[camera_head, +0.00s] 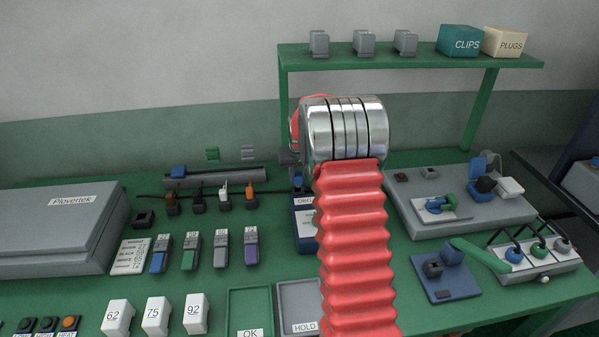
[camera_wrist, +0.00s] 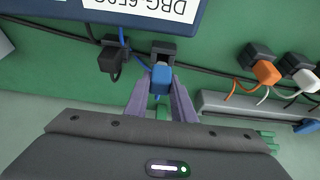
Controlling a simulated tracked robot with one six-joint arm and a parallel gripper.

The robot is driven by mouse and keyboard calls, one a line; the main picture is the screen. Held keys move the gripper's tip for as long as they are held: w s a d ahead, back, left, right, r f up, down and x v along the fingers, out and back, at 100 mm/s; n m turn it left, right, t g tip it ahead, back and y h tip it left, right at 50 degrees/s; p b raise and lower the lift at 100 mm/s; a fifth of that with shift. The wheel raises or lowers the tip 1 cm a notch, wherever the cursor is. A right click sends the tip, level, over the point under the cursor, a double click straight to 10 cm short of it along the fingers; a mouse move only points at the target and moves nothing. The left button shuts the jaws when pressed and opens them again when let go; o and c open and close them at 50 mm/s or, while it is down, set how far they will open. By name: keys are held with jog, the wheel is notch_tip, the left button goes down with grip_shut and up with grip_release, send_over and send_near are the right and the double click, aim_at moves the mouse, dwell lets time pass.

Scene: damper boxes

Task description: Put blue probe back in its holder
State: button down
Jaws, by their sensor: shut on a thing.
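The blue probe (camera_wrist: 160,79) is between the two fingertips of my gripper (camera_wrist: 160,90) in the wrist view. My gripper is shut on it. A dark holder block (camera_wrist: 163,49) lies just beyond the probe in that view, almost in line with it. I cannot tell whether the probe touches the holder or is in it. A blue cable runs beside the probe. In the head view my red arm and silver wrist hide most of this spot. A small dark part of my gripper (camera_head: 289,158) shows left of the wrist, with a bit of blue below it.
An orange probe (camera_wrist: 265,71) and a white probe (camera_wrist: 305,78) sit in holders beside this one. A black block with a cable (camera_wrist: 112,60) is on the other side. A labelled blue device (camera_wrist: 120,8) is close by. A grey bar (camera_wrist: 235,102) lies near the gripper.

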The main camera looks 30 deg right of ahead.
aim_at(298, 182)
jog(key=shift+f, duration=0.35)
jog(key=shift+f, duration=1.2)
jog(key=c, duration=1.4)
grip_release()
jog(key=shift+c, duration=0.2)
jog(key=shift+r, duration=0.15)
jog(key=v, duration=1.3)
jog(key=shift+r, duration=0.2)
jog(key=shift+s+a, duration=0.15)
jog(key=shift+s, duration=0.05)
